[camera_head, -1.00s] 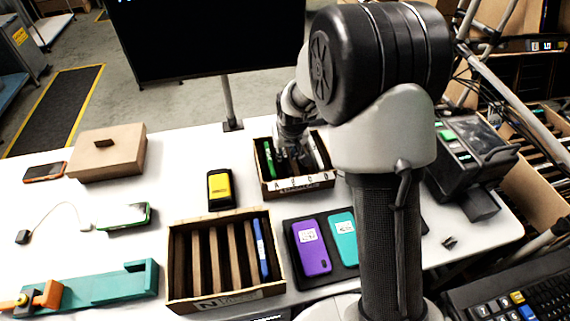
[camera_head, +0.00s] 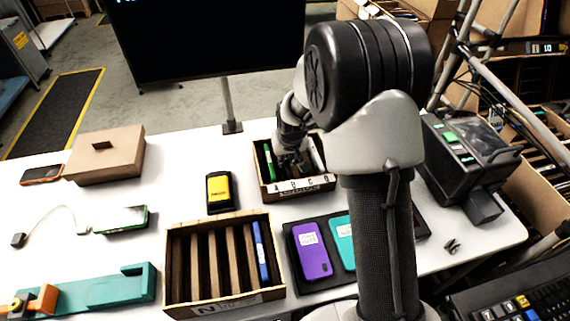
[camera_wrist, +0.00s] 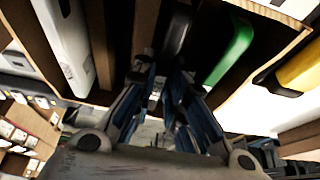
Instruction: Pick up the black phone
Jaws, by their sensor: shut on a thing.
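My gripper (camera_head: 291,158) reaches down into the small tilted carton (camera_head: 297,187) with lettered slots at the back of the table. In the wrist view its fingers (camera_wrist: 166,88) are closed on a thin dark object, the black phone (camera_wrist: 178,32), which stands on edge between slot walls. Most of the phone is hidden by the fingers and shadow. A green phone (camera_wrist: 232,52) stands in a slot to its right in the wrist view, and a white one (camera_wrist: 66,42) to its left. The green phone also shows at the carton's left in the head view (camera_head: 268,160).
A larger slotted carton (camera_head: 226,302) with a blue phone (camera_head: 261,250) stands in front. A yellow-faced device (camera_head: 219,188) lies left of the small carton. A dark tray (camera_head: 291,240) holds purple and teal phones. A dark machine (camera_head: 465,165) stands at right.

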